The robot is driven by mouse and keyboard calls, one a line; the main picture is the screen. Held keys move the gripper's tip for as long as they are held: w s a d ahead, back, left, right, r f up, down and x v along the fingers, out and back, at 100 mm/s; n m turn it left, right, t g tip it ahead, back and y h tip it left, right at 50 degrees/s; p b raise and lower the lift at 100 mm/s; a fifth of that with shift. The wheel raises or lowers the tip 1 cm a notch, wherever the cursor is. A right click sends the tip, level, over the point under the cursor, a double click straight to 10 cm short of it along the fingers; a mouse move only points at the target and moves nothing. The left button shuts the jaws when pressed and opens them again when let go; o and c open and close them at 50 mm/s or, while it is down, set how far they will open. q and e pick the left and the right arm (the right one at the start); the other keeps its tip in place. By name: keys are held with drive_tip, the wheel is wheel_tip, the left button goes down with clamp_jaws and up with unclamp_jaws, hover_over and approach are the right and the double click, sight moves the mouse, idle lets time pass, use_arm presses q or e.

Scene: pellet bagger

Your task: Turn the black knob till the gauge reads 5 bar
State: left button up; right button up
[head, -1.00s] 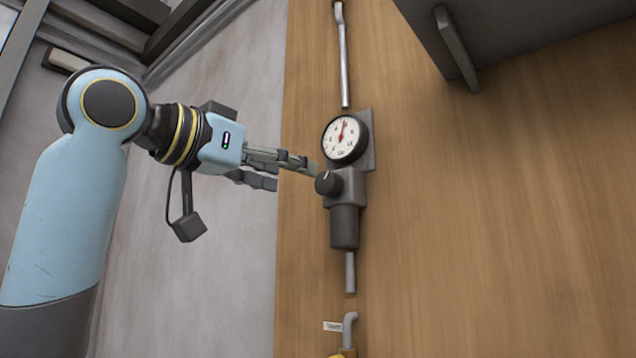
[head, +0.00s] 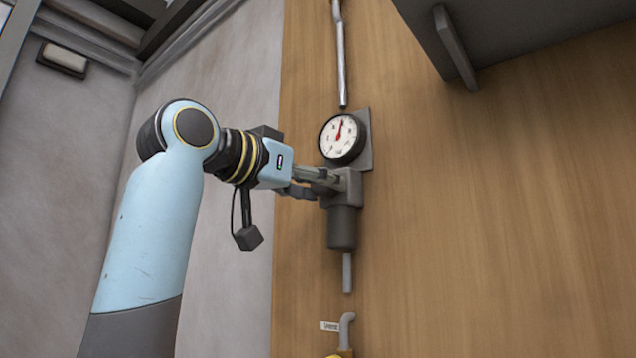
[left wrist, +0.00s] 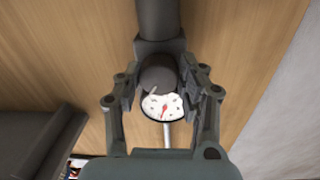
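The black knob (left wrist: 157,76) sits on the front of the grey regulator body (head: 341,226); in the head view my gripper hides it. The round gauge (head: 342,138) is just above it, with a white face and a red needle pointing nearly straight up; its numbers are too small to read. The gauge face also shows partly in the left wrist view (left wrist: 163,107). My left gripper (left wrist: 160,80) has its fingers on either side of the knob, spread about as wide as it; firm contact does not show. My right gripper is out of view.
The regulator is mounted on a wooden panel (head: 480,230). A metal pipe (head: 340,60) runs above the gauge and a short pipe (head: 346,272) below the body. A bent pipe with a small label (head: 329,326) is lower. A dark grey box (head: 500,30) juts out at the upper right.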

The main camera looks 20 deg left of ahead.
use_arm(q)
drive_tip(key=c, duration=0.6)
drive_tip(key=n+p, duration=0.3)
drive_tip(key=p, duration=0.1)
drive_tip(key=shift+n, duration=0.4)
drive_tip(key=o, duration=1.2)
